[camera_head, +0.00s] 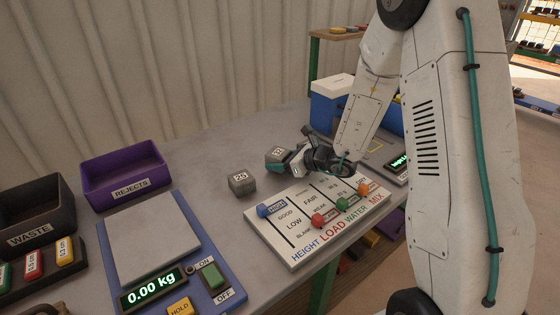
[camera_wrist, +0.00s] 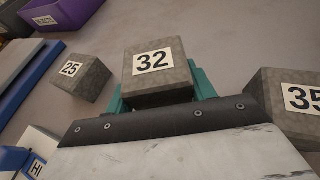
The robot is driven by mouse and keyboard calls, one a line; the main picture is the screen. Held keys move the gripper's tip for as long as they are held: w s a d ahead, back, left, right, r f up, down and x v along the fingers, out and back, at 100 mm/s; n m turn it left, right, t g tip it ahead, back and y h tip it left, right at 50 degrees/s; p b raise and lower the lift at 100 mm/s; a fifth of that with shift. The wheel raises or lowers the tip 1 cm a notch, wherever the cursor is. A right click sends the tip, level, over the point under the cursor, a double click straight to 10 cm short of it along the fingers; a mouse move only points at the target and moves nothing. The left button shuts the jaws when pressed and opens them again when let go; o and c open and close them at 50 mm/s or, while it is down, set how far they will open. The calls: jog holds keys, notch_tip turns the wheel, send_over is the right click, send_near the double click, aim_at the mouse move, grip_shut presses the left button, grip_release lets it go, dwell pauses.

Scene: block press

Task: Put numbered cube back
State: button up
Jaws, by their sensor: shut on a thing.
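My gripper (camera_head: 284,159) is shut on a grey cube labelled 32 (camera_wrist: 155,72), its teal fingers on either side of it. That cube also shows in the head view (camera_head: 275,153) above the grey table; I cannot tell whether it touches the surface. A second grey cube, labelled 25 (camera_head: 242,182), stands on the table left of my gripper; it also shows in the wrist view (camera_wrist: 80,82). A third cube, labelled 35 (camera_wrist: 280,95), is cut off at the right edge of the wrist view and is not clearly visible in the head view.
A white board with sliders (camera_head: 285,243) lies in front of my gripper. A scale reading 0.00 kg (camera_head: 150,237) is at the left. A purple rejects bin (camera_head: 125,176) and a dark waste bin (camera_head: 33,215) stand beyond it. A blue-and-white box (camera_head: 330,100) stands behind my arm.

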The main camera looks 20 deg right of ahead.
jog(key=shift+f, duration=0.4)
jog(key=shift+f, duration=0.15)
jog(key=o, duration=1.4)
jog(key=shift+s+f, duration=0.1)
